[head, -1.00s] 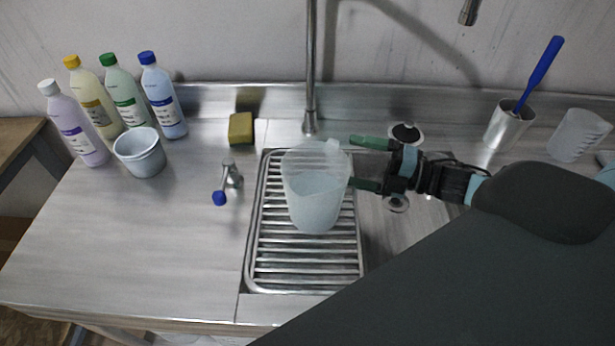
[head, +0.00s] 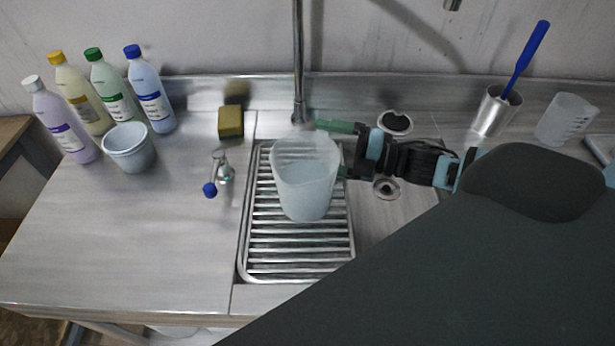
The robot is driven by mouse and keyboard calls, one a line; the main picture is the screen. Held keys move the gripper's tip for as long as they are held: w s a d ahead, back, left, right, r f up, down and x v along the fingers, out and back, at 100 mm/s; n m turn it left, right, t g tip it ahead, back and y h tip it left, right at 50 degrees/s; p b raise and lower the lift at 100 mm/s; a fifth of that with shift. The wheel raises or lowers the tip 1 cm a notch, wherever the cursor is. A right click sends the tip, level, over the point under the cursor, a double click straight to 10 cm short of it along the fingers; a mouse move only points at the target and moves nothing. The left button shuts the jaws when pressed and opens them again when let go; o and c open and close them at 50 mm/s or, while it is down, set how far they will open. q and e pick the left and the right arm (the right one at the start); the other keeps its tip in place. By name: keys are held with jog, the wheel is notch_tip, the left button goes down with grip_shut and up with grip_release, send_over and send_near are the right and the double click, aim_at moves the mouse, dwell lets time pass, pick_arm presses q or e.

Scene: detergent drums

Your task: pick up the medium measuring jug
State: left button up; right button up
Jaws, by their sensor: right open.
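A translucent whitish measuring jug (head: 304,185) stands upright on the slatted metal drainer (head: 290,268) in the middle of the head view. A second clear jug (head: 566,118) stands at the far right. My right gripper (head: 331,149) comes in from the right and is open, with green fingers. Its upper finger reaches behind the rim of the jug on the drainer. Its lower finger is mostly hidden behind the jug's right side, so I cannot tell whether it touches. My left gripper is out of view.
Several capped bottles (head: 150,90) and a pale tub (head: 129,150) stand at the back left. A metal cup (head: 493,113) holds a blue-handled brush.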

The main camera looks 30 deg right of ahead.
aim_at(315, 143)
jog(key=shift+x, duration=1.5)
jog(key=shift+c, duration=0.6)
jog(key=shift+r, duration=0.1)
jog(key=c, duration=1.2)
jog(key=shift+r, duration=0.1)
jog(key=shift+c, duration=0.6)
jog(key=shift+r, duration=0.15)
